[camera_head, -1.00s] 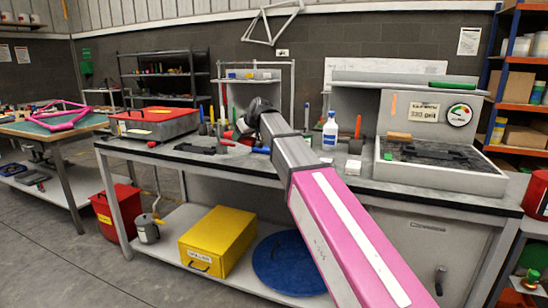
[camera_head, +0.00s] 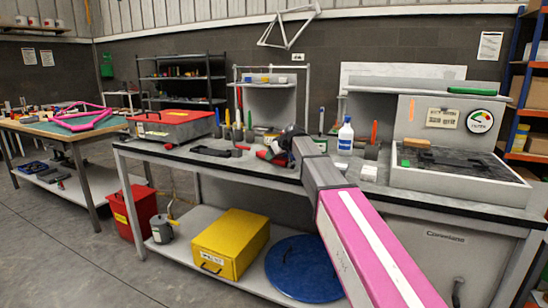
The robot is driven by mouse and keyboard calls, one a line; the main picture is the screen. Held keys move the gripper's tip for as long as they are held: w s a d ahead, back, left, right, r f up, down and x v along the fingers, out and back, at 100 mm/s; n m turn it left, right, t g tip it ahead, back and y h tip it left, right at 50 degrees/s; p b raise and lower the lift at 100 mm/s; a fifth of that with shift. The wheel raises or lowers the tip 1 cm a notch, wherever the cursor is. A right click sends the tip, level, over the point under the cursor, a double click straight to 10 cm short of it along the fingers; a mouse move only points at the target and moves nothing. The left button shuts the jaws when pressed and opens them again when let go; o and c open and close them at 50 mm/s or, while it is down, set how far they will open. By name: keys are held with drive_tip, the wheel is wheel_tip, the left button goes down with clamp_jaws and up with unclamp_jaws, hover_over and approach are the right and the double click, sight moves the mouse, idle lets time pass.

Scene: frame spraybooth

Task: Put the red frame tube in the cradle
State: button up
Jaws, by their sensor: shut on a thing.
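My gripper (camera_head: 282,147) is a small dark shape at the far end of my arm, low over the back part of the bench. Its fingers are mostly hidden by my wrist. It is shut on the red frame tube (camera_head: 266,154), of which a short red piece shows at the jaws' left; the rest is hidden. I cannot tell whether the tube touches the bench. A low black fixture (camera_head: 215,151) lies on the bench left of the gripper; I cannot tell whether it is the cradle.
The grey workbench (camera_head: 180,153) carries a red case (camera_head: 172,125) at left, a white bottle (camera_head: 345,136) right of the gripper and a grey booth tray (camera_head: 455,187) at right. Upright brush-like tools stand behind the gripper. A yellow box (camera_head: 231,244) is on the lower shelf.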

drive_tip(key=shift+f, duration=0.2)
drive_tip(key=o, duration=1.1)
